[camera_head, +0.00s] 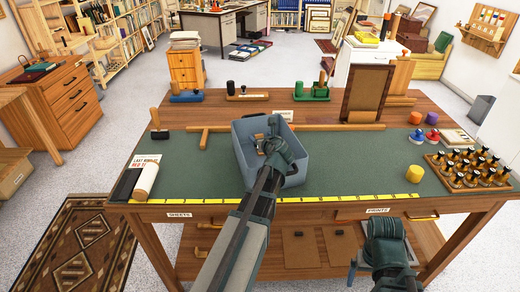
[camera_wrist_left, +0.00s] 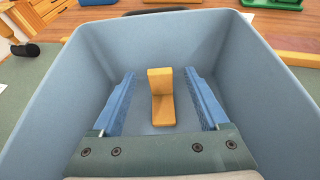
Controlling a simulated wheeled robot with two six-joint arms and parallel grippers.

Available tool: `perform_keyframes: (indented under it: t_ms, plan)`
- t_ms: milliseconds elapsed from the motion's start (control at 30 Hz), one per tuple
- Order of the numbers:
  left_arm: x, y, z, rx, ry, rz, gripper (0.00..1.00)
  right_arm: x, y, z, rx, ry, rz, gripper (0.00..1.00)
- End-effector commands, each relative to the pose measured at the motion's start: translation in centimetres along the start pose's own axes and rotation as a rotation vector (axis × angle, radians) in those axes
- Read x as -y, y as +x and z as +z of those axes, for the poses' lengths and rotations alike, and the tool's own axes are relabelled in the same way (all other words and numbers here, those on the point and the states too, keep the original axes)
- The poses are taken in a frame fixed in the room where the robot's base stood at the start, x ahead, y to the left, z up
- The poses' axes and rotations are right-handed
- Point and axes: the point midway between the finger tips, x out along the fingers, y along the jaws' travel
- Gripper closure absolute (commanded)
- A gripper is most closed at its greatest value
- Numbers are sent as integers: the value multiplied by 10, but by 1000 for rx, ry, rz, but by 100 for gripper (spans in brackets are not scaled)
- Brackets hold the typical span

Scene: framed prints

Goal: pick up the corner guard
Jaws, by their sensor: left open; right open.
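The corner guard is a small yellow L-shaped piece on the floor of the blue-grey bin, seen clearly in the left wrist view as the corner guard (camera_wrist_left: 161,98). In the head view the bin (camera_head: 241,152) stands on the green mat, and my left gripper (camera_head: 264,147) reaches down into it, hiding most of the inside. In the left wrist view my left gripper (camera_wrist_left: 161,105) is open, with one blue finger on each side of the corner guard and a gap on both sides. My right gripper (camera_head: 384,235) is low at the table's front edge, away from the bin.
The bin's walls (camera_wrist_left: 285,110) rise close around my left gripper. A picture frame (camera_head: 367,92) stands behind the mat at the right. The mat (camera_head: 340,160) is clear right of the bin.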

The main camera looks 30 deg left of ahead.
Motion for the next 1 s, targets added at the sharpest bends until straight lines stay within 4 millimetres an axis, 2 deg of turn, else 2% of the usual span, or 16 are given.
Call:
perform_keyframes:
  t_ms: [67,300,700,733,1000]
  plan:
    - [0,10,-1,0,-1,1,22,0,5,0,0,0,0,5]
    - [0,9,0,0,-1,0,24,0,3,0,0,0,0,5]
    - [0,9,0,0,0,0,96,0,3,0,0,0,0,5]
    - [0,9,0,0,0,0,100,0,3,0,0,0,0,5]
    - [0,9,0,0,0,0,100,0,3,0,0,0,0,5]
